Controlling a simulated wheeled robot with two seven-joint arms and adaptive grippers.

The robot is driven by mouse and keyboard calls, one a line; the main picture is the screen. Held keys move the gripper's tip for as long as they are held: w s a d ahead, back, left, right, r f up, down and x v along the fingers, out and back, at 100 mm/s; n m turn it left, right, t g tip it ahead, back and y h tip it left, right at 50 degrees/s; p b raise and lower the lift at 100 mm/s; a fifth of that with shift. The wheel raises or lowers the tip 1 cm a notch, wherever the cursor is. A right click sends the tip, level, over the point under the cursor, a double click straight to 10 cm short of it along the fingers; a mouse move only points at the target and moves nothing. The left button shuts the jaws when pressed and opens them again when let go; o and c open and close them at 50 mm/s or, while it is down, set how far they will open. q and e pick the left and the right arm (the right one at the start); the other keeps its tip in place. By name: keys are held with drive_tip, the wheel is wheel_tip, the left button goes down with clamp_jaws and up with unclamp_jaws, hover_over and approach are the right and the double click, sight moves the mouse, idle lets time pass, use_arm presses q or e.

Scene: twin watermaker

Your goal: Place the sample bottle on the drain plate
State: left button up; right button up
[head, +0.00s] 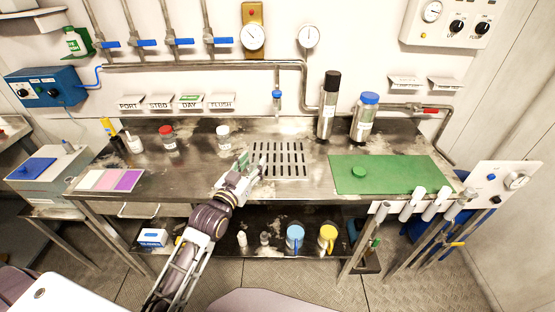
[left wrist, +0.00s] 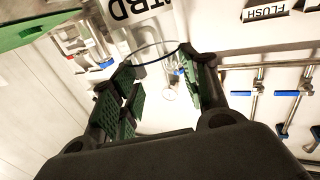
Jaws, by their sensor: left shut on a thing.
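The drain plate (head: 279,147) is a dark slotted grille set into the middle of the steel bench. My left gripper (head: 242,168) is at the plate's left edge, low over the bench, with its green finger pads showing. In the left wrist view, the left gripper (left wrist: 158,90) is shut on a see-through thing, taken as the sample bottle (left wrist: 155,50). Only its thin dark-blue rim shows clearly, between the fingers. In the head view the bottle is hard to make out at the fingertips, and its contact with the plate cannot be told. My right gripper is not in view.
A white-capped jar (head: 223,136) and a red-capped jar (head: 169,141) stand left of the plate. A tall black-capped bottle (head: 327,108) and a blue-capped bottle (head: 364,120) stand behind right. A blue-handled tap (head: 277,97) hangs above. A green mat (head: 400,174) lies right.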

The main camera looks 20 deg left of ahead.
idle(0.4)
use_arm(q)
drive_tip(key=shift+w+d, duration=0.2)
drive_tip(key=shift+w, duration=1.4)
drive_tip(key=w+d+p, duration=0.1)
drive_tip(key=w, duration=1.3)
drive_tip(key=shift+w+d, duration=0.35)
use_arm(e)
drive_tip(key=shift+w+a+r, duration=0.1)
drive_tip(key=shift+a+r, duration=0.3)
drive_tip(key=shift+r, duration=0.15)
use_arm(q)
drive_tip(key=shift+f, duration=0.1)
